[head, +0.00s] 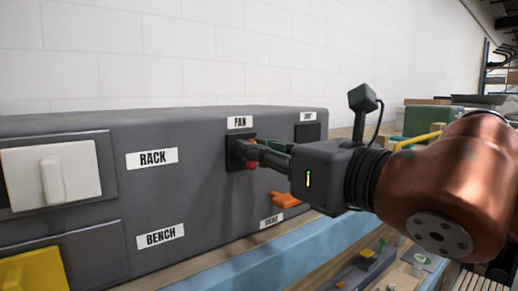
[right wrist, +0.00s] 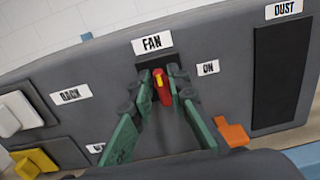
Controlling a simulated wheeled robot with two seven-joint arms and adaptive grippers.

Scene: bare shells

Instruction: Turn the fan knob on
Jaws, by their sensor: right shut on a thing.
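The fan knob is red with a yellow mark in the right wrist view (right wrist: 163,93). It sits on a black plate under the FAN label (right wrist: 152,42). An ON label (right wrist: 208,68) is to the right of it. The knob's bar stands close to upright in that picture, its yellow mark toward the upper end. My right gripper (right wrist: 163,82) has its green fingers on either side of the knob, shut on it. In the head view the right gripper (head: 250,153) covers most of the knob; only bits of red (head: 252,165) show. My left gripper is out of view.
The grey panel (head: 200,190) also carries a white RACK switch (head: 52,172), a yellow BENCH switch (head: 35,272) and an orange handle (head: 285,200) below the knob. A dark DUST plate (right wrist: 282,75) is at the right. A blue strip (head: 300,245) runs below the panel.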

